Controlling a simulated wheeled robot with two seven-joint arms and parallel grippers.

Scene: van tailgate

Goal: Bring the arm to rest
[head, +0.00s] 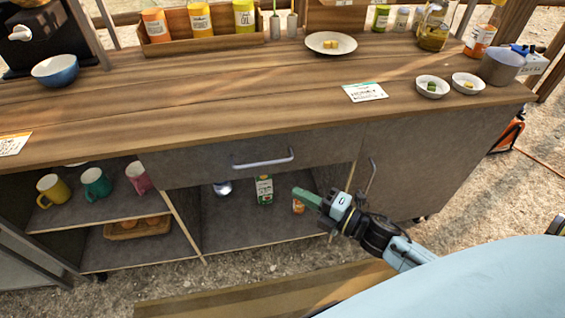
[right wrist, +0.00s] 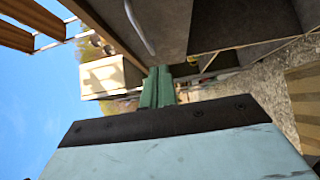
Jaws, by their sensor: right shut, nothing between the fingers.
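My right gripper (head: 305,197) reaches in from the lower right of the head view, in front of the open lower shelf of the wooden counter (head: 230,107). Its green fingers are together, with nothing between them. In the right wrist view the closed fingers (right wrist: 158,88) point toward the counter's underside and shelf. My left gripper is in neither view.
A drawer handle (head: 263,160) and a door handle (head: 370,177) stick out near my right gripper. Behind it on the shelf stand a green-and-white carton (head: 264,189) and an orange jar (head: 298,206). Mugs (head: 96,184) stand on the left shelf. Open ground lies in front.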

